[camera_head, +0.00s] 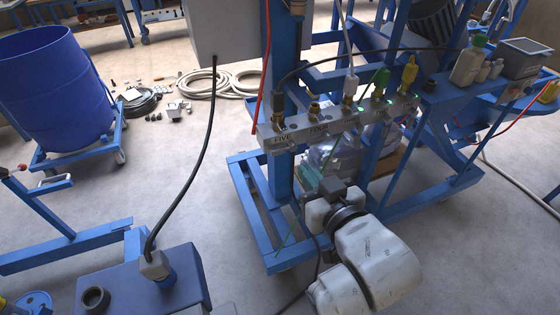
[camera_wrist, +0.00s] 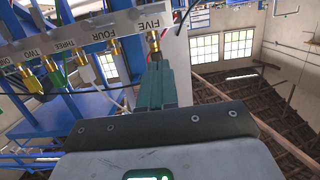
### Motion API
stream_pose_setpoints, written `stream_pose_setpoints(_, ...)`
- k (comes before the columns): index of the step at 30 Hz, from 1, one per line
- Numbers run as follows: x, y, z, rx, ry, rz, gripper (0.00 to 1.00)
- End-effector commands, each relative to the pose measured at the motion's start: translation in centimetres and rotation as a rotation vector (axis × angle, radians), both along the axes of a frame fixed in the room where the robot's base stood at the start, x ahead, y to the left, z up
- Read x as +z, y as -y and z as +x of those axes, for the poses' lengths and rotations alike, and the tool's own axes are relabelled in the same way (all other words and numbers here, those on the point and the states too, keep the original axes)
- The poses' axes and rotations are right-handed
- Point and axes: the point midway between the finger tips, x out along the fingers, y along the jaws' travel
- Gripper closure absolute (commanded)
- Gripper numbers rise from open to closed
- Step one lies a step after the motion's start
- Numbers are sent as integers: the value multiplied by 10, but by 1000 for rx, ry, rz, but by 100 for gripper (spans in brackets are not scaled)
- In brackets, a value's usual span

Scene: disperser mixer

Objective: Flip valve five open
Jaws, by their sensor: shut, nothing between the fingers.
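The valve bar (camera_head: 330,120) is a grey metal manifold with a row of fittings and name labels, mounted on a blue frame. Valve five (camera_head: 279,128) is at its left end, with a black hose on top. In the wrist view, the FIVE label (camera_wrist: 152,22) is at the bar's right end, and a brass fitting (camera_wrist: 153,42) hangs under it. My gripper (camera_wrist: 158,64) has green fingers held together, with nothing between them. Its tips are just below that fitting; I cannot tell whether they touch. In the head view the fingertips are not clear. The lever's position cannot be made out.
Brass fittings for FOUR (camera_wrist: 115,46), THREE (camera_wrist: 84,58) and TWO (camera_wrist: 54,72) sit along the bar to the left. A black hose (camera_head: 207,150) hangs in front of the head view. A blue drum (camera_head: 55,90) stands at the left. Bottles (camera_head: 468,65) stand at the right.

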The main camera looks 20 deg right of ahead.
Motion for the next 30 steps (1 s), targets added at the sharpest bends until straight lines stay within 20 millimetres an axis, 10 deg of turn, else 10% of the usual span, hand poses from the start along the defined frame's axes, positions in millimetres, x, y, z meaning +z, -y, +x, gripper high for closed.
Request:
stream_pose_setpoints(8, -1, 0, 6, 0, -2, 0, 100)
stream_pose_setpoints(30, -44, 0, 114, -1, -5, -1, 100)
